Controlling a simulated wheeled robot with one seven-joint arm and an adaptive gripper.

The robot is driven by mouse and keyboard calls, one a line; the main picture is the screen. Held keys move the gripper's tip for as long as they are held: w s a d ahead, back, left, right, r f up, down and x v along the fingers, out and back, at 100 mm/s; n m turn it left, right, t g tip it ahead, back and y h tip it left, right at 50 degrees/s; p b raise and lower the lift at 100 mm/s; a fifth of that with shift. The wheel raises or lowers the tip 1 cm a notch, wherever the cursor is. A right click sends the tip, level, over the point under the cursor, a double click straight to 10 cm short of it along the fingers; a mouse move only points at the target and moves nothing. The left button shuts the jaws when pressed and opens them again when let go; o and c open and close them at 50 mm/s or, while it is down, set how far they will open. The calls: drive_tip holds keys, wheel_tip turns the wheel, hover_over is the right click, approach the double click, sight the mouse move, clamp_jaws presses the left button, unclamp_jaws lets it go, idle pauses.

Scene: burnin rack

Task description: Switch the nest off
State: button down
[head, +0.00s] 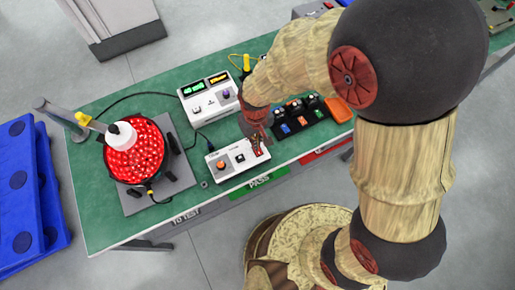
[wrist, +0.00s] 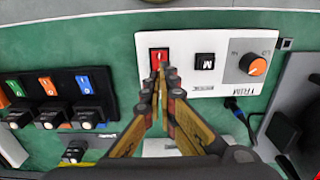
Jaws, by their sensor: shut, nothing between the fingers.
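A white control box (head: 226,172) lies on the green bench; the wrist view also shows it (wrist: 215,85). In the head view my gripper (head: 257,146) is over the box's right end.
A black rack (wrist: 66,90) with several colored switches stands beside the box. Behind the box is a white unit with lit displays (head: 207,97). Green bench surface (head: 95,215) is bare at front left.

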drive_tip(key=shift+f+b, duration=0.7)
drive_tip(key=shift+f, duration=0.45)
idle(0.9)
drive_tip(key=shift+r, duration=0.1)
drive_tip(key=shift+r+p, duration=2.9)
drive_tip(key=shift+r, duration=0.6)
drive_tip(key=s+d+r+m+t, duration=0.2)
drive_tip(key=s+d+r+m, duration=0.1)
drive_tip(key=d+r, duration=0.8)
drive_tip(key=s+d+r+m+t, duration=0.3)
drive_tip(key=d+r, duration=0.8)
drive_tip(key=r, duration=0.6)
drive_tip(key=shift+s+d+r+t, duration=0.3)
drive_tip(key=shift+s+d, duration=0.05)
drive_tip(key=shift+s, duration=0.4)
